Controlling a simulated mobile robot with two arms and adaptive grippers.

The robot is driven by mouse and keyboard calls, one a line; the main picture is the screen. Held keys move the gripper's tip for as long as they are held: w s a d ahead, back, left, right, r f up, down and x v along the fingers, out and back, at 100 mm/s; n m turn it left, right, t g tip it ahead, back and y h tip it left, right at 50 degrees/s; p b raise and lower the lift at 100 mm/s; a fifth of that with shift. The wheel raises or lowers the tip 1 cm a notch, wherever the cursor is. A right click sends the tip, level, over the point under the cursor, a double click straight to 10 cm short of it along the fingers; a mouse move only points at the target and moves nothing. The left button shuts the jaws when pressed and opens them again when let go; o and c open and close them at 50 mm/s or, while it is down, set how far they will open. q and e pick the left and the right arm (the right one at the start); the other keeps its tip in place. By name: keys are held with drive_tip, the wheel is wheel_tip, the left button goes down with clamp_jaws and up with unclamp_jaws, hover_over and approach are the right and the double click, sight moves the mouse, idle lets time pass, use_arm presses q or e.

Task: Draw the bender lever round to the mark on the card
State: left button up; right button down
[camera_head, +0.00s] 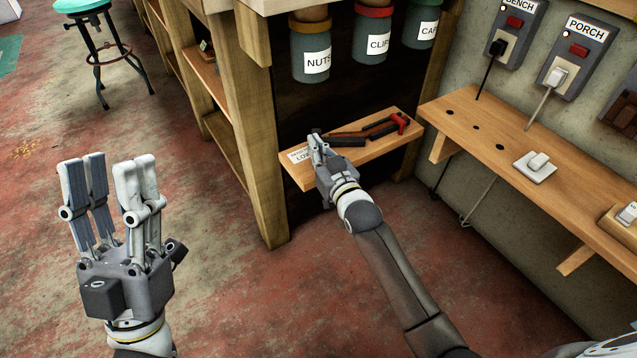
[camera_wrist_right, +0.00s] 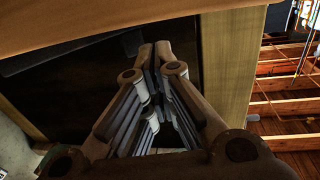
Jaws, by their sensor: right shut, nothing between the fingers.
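The bender (camera_head: 347,140), a dark tool with red parts, lies on a small wooden shelf (camera_head: 330,172) under the bench. Its red end (camera_head: 402,121) is at the right. Which bar is the lever is too small to tell. A white card (camera_head: 300,155) with partly hidden lettering lies at the shelf's left end. My right gripper (camera_head: 317,142) is shut and empty, in front of the card and left of the bender's dark end; contact cannot be told. Its closed fingers also show in the right wrist view (camera_wrist_right: 155,60). My left gripper (camera_head: 110,170) is open and empty, far left over the floor.
Jars (camera_head: 311,55) hang above the shelf. A wooden bench leg (camera_head: 250,130) stands left of it. A wall ledge (camera_head: 500,150) with a switch (camera_head: 535,166) is at the right. A stool (camera_head: 95,45) stands at the back left. The floor is clear around my left gripper.

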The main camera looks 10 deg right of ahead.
drive_tip(key=s, duration=0.2)
drive_tip(key=shift+s+a+r+p, duration=0.25)
drive_tip(key=shift+s+a+p, duration=0.05)
drive_tip(key=shift+p, duration=0.05)
use_arm(q)
drive_tip(key=w+f+g+y+p, duration=0.2)
drive_tip(key=w+f+g, duration=0.6)
drive_tip(key=f, duration=0.4)
drive_tip(key=shift+d+f+g+y+p, duration=0.15)
drive_tip(key=shift+f+g+y+p, duration=0.2)
drive_tip(key=shift+g+y, duration=0.35)
use_arm(e)
drive_tip(key=s+a, duration=0.1)
drive_tip(key=s, duration=0.7)
drive_tip(key=shift+a+f, duration=0.25)
